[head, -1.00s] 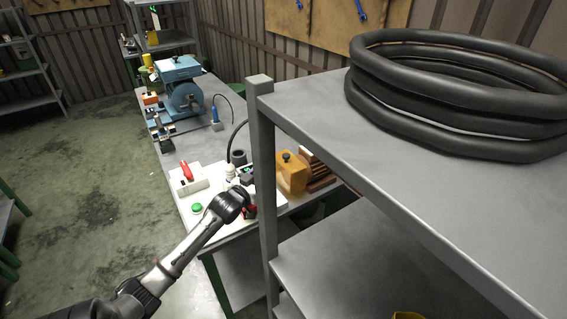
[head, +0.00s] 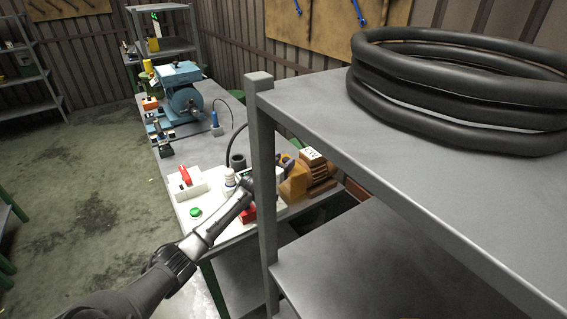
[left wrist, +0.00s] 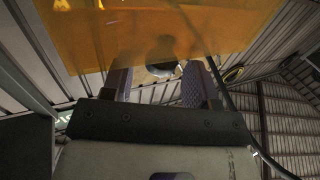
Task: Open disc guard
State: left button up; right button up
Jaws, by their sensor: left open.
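The orange disc guard (head: 294,183) is on the bench beside the brown motor (head: 320,170), partly hidden by the shelf post and my gripper. In the left wrist view an orange see-through panel (left wrist: 85,35), apparently the guard, fills the top. A dark rounded shape shows at the panel between my fingers. My left gripper (head: 284,161) is at the guard, partly behind the post. In the wrist view its two fingers (left wrist: 160,88) are apart, on either side of a pale and dark rounded part. Contact with the guard is unclear. My right gripper is not seen.
A grey shelf post (head: 263,190) stands in front of the bench, close to my left arm. Black hose coils (head: 450,95) lie on the shelf top. A white control box with a red switch (head: 186,184) and a green button (head: 195,212) are left of my arm.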

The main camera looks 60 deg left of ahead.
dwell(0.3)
pick_arm(q)
grip_shut()
dwell(0.3)
